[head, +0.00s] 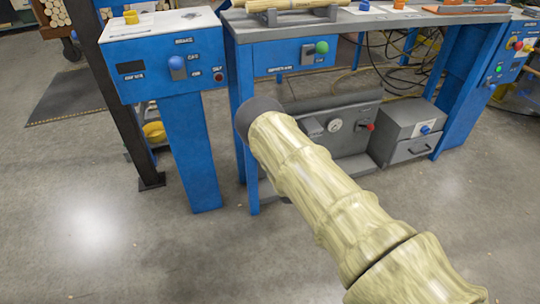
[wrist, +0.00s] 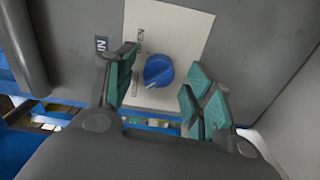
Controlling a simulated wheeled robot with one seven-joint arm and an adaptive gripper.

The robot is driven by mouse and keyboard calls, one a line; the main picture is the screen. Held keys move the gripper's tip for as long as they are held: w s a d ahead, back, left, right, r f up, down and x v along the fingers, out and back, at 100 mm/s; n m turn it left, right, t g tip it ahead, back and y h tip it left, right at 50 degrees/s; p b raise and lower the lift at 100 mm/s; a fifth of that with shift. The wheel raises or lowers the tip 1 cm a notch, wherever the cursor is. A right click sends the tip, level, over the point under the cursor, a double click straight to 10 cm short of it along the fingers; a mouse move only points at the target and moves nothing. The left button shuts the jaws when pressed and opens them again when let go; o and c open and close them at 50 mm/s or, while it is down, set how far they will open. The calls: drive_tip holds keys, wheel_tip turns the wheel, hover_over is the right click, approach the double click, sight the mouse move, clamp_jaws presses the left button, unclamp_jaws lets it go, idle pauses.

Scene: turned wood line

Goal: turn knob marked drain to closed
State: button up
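In the wrist view a round blue knob (wrist: 158,71) sits on a pale plate (wrist: 185,30) fixed to a grey surface. A small light mark shows near the knob's lower edge. My gripper (wrist: 162,88) is open, its green-padded fingers on either side of the knob, with visible gaps and nothing held. Small dark lettering beside the knob is partly hidden by the left finger, and I cannot read the word drain. In the head view my arm hides the gripper. A small blue knob on a white plate (head: 426,129) shows there on a grey box; I cannot tell whether it is the same knob.
A blue control stand (head: 150,55) with a blue-topped switch is left of my arm. A blue-legged workbench (head: 365,25) stands behind, with a grey machine (head: 350,148) and the grey box (head: 408,150) beneath it. Cables hang under the bench. The floor in front is open.

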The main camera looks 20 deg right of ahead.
drive_tip(key=s, duration=1.2)
drive_tip(key=shift+d, duration=0.2)
drive_tip(key=s+d+f+m+g+h, duration=0.1)
drive_tip(key=s+f+m+g, duration=0.2)
drive_tip(key=s, duration=0.4)
drive_tip(key=s+d+f+m+g+h+p, duration=0.1)
drive_tip(key=s+f+m+g, duration=0.2)
drive_tip(key=s, duration=0.4)
drive_tip(key=s+d+f+m+g+h, duration=0.1)
drive_tip(key=s+f+m+g, duration=0.25)
drive_tip(key=s, duration=0.45)
drive_tip(key=s+a+r+m+g+y+p, duration=0.1)
drive_tip(key=s+a+r+m+g, duration=0.15)
drive_tip(key=s, duration=0.75)
drive_tip(key=s+a+r+m+g+y, duration=0.1)
drive_tip(key=s+a+m+g, duration=0.2)
drive_tip(key=s, duration=0.6)
drive_tip(key=s+a+r+m+g+y+p, duration=0.1)
drive_tip(key=s+a+m+g, duration=0.15)
drive_tip(key=s, duration=0.75)
wheel_tip(320, 180, up, 38)
drive_tip(key=p, duration=3.7)
drive_tip(key=shift+w+d+h, duration=0.15)
drive_tip(key=shift+d+h, duration=0.05)
drive_tip(key=shift+h, duration=0.1)
drive_tip(key=shift+r+g, duration=0.1)
drive_tip(key=shift+g, duration=0.15)
